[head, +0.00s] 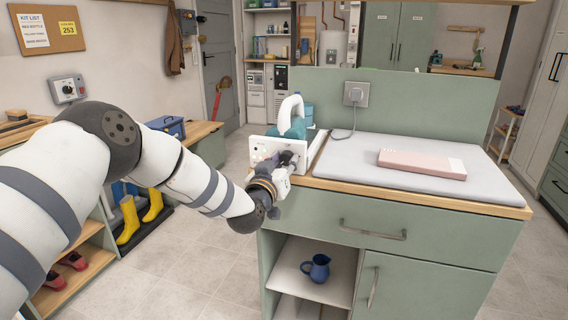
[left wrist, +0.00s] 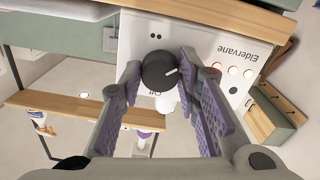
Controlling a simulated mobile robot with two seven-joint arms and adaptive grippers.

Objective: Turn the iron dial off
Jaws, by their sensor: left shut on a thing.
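The iron (head: 292,118), teal with a white handle, stands in its white station at the left end of the counter. The station's white front panel (head: 259,148) also shows in the left wrist view (left wrist: 196,40), lettered "Eldervane", with small round lights. The black dial (left wrist: 158,68) has a white pointer line slanting to the picture's right. The letters "Off" show just below the dial there. My left gripper (head: 284,165) is at the panel; in the left wrist view its purple-padded fingers (left wrist: 161,66) are shut on the dial from both sides. My right gripper is not in view.
A grey ironing mat (head: 345,160) covers the counter top, with a folded pink towel (head: 420,163) on it. A cable runs from a wall socket (head: 355,94). A blue jug (head: 317,268) stands on the shelf below. Floor left of the counter is open.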

